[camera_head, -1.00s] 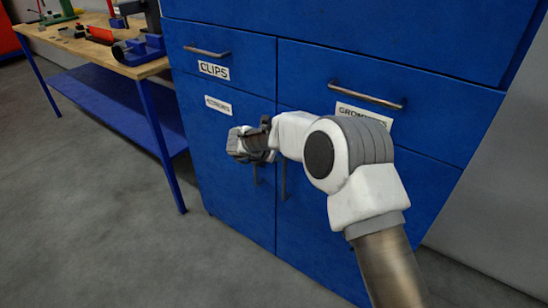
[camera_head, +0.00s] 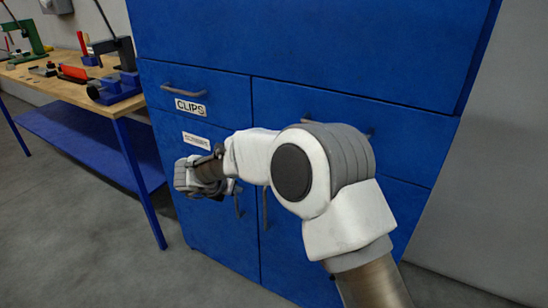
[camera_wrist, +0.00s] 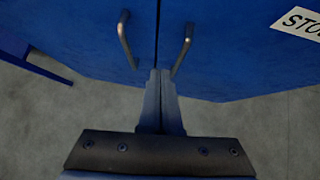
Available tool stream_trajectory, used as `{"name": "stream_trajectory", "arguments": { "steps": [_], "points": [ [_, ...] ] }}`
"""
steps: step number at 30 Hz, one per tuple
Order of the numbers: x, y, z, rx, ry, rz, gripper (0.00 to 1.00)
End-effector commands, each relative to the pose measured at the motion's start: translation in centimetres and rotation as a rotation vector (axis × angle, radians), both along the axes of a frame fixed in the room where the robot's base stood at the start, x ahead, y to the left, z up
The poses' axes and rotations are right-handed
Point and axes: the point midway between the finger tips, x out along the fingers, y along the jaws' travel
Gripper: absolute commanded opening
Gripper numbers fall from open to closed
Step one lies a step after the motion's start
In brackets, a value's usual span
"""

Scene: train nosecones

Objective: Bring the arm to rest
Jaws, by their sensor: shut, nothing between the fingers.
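My gripper (camera_wrist: 160,100) shows in the wrist view with its two fingers together and nothing between them. It points toward the lower doors of the blue cabinet (camera_wrist: 220,60), near two metal door handles. In the head view my arm reaches in from the lower right, bent at the elbow. The wrist end is in front of the blue cabinet (camera_head: 300,35), below the label reading CLIPS. The fingertips are hidden in the head view. I cannot tell the exact gap between the fingers and the doors.
A wooden workbench (camera_head: 60,95) with blue legs and a lower shelf stands at the left, bearing tools and a blue vise-like device (camera_head: 115,88). The cabinet's drawers and doors look closed. Grey floor (camera_head: 70,230) is clear at the lower left.

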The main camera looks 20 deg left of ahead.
Motion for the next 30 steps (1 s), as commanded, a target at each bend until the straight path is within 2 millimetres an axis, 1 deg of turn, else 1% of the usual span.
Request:
{"name": "stream_trajectory", "arguments": {
  "steps": [4,5,7,8,11,12,14,15,17,18,20,21,23,24,26,27,29,30],
  "points": [
    [0.2,-0.1,0.4,-0.001,-0.007,0.011,0.0],
    [0.4,-0.1,0.8,-0.004,-0.015,0.022,0.0],
    [1.4,-0.5,2.4,-0.016,-0.048,0.072,0.0],
    [1.9,-0.6,3.5,-0.025,-0.069,0.104,0.0],
    [4.0,-1.7,7.9,-0.081,-0.163,0.254,0.0],
    [4.7,-2.3,10.0,-0.115,-0.207,0.325,0.0],
    [5.5,-3.3,13.0,-0.18,-0.275,0.436,0.0],
    [5.9,-4.1,14.9,-0.228,-0.317,0.507,0.0],
    [6.1,-5.3,17.4,-0.308,-0.378,0.612,0.0],
    [6.1,-6.2,19.1,-0.366,-0.415,0.679,0.0],
    [5.9,-7.6,21.2,-0.459,-0.466,0.779,0.0],
    [5.6,-8.7,22.5,-0.525,-0.497,0.843,0.0],
    [4.9,-10.3,24.1,-0.628,-0.537,0.939,0.0],
    [4.4,-11.4,25.0,-0.7,-0.558,1.001,0.0],
    [3.4,-13.3,26.1,-0.811,-0.584,1.095,0.0],
    [2.6,-14.5,26.7,-0.886,-0.596,1.154,0.0],
    [1.3,-16.5,27.3,-1.001,-0.605,1.246,0.0],
    [0.4,-17.9,27.5,-1.075,-0.607,1.306,0.0]
  ]
}}
